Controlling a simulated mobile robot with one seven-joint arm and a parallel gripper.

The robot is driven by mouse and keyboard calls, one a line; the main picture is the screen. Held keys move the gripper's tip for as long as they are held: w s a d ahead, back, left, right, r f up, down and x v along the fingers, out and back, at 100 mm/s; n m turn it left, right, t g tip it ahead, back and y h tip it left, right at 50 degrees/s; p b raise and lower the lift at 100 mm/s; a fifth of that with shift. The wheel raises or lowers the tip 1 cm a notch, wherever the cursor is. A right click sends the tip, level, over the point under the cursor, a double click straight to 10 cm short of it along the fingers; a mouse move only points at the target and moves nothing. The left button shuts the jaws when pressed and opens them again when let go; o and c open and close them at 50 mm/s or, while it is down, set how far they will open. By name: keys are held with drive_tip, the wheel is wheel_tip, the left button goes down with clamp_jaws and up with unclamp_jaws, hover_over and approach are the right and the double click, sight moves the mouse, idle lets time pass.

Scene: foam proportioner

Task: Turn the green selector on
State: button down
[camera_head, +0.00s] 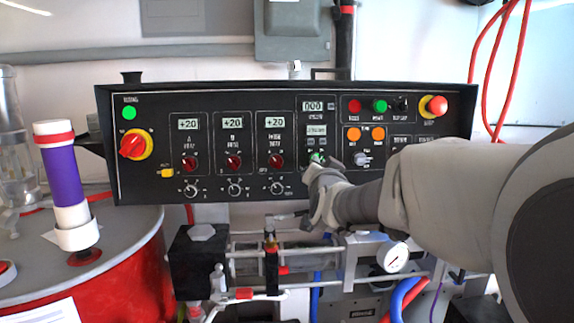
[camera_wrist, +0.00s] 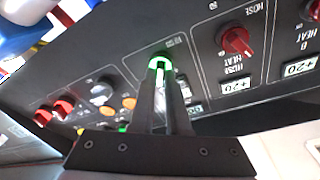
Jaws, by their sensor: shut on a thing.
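The green selector (camera_head: 316,157) is on the black control panel (camera_head: 215,100), below the small displays right of the panel's middle. In the head view my gripper (camera_head: 313,170) reaches it from the lower right and partly covers it. In the wrist view the selector (camera_wrist: 159,62) shows as a lit green ring with a pale handle at its centre. My gripper's two dark fingers (camera_wrist: 161,85) are closed in around that handle. The exact angle of the handle is hard to read.
Left of the selector are several red knobs (camera_head: 233,162) with displays. To its right are a grey knob (camera_head: 361,159), orange buttons (camera_head: 353,134) and a red stop button (camera_head: 434,106). Below the panel are pipes and a gauge (camera_head: 393,257).

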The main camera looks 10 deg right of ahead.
drive_tip(key=c, duration=0.9)
unclamp_jaws()
drive_tip(key=shift+s, duration=0.1)
drive_tip(key=s+a+p, duration=0.1)
drive_tip(key=s+p, duration=0.1)
drive_tip(key=s, duration=1.5)
drive_tip(key=shift+a+p, duration=0.3)
drive_tip(key=shift+a, duration=0.1)
